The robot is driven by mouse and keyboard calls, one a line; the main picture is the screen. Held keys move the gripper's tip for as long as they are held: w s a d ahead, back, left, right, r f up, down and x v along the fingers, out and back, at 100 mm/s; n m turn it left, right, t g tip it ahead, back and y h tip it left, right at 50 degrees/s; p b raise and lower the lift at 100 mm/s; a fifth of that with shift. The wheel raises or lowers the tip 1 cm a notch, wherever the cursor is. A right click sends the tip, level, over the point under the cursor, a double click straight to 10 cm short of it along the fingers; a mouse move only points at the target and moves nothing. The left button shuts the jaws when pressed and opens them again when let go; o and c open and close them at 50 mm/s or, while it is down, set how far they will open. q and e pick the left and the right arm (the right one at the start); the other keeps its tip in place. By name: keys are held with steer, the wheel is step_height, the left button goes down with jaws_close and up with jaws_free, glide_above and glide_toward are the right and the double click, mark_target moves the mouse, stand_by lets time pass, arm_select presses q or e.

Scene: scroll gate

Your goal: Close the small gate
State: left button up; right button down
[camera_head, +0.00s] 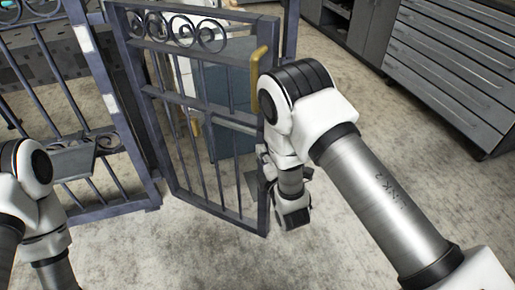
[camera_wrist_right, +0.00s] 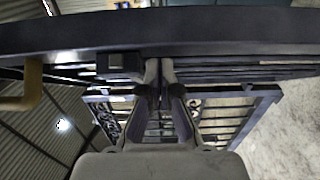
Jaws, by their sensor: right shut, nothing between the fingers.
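The small gate (camera_head: 200,110) is a dark grey metal leaf with vertical bars and scrolls along its top. It stands ajar in the head view, its free edge swung toward me, away from the dark post (camera_head: 290,28) behind it. A yellow handle (camera_head: 259,72) is on that free edge; it also shows at the left of the right wrist view (camera_wrist_right: 24,88). My right gripper (camera_head: 264,160) is at the free edge below the handle, its tips partly hidden. In the wrist view its fingers (camera_wrist_right: 160,72) are shut and empty, close to the gate's bars; contact is unclear.
A fixed fence panel (camera_head: 75,95) stands to the left of the gate. Grey drawer cabinets (camera_head: 450,65) stand at the back right. A blue-grey object (camera_head: 230,95) shows through the bars. The concrete floor (camera_head: 185,255) in front is clear.

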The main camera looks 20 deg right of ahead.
steer(key=shift+w+d, duration=0.2)
steer(key=shift+d, duration=0.1)
arm_select(q)
steer(key=shift+w+d, duration=0.15)
steer(key=shift+w, duration=0.25)
arm_select(e)
steer(key=shift+a+r, duration=0.1)
steer(key=shift+a, duration=0.05)
